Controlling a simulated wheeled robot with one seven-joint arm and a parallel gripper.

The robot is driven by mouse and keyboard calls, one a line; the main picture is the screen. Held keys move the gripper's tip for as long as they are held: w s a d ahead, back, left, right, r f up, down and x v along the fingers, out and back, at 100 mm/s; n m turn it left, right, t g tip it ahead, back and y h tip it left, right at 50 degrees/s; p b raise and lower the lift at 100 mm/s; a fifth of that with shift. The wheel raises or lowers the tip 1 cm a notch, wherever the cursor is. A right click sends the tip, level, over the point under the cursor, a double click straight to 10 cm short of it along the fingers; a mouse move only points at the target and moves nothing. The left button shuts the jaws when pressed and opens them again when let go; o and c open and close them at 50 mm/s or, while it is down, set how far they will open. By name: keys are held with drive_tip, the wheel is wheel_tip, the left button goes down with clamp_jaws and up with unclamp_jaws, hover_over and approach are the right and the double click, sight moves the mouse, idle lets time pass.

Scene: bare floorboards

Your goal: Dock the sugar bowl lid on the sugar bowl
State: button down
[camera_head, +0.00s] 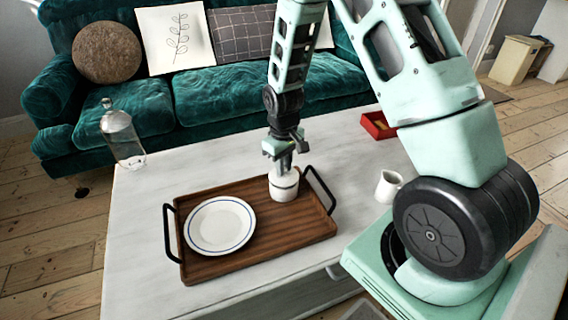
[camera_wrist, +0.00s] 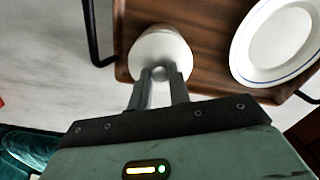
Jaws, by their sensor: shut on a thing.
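A white sugar bowl (camera_head: 283,193) stands on the wooden tray, near its right end. The pale sugar bowl lid (camera_wrist: 161,48) is at the top of the bowl in both views. My gripper (camera_wrist: 159,75) points down from above with its two fingers shut on the lid's small round knob. In the head view my gripper (camera_head: 284,170) is right over the bowl. The lid looks to be at or very near the rim; I cannot tell whether it is fully seated. The lid hides the inside of the bowl.
The wooden tray (camera_head: 258,253) with black handles lies on a white table (camera_head: 140,255). A blue-rimmed plate (camera_head: 220,226) is on its left part.

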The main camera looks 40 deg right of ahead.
drive_tip(key=shift+f+b, duration=0.35)
drive_tip(key=shift+f, duration=0.25)
idle(0.3)
drive_tip(key=c, duration=1.6)
unclamp_jaws()
wheel_tip(320, 180, up, 11)
drive_tip(key=p, duration=1)
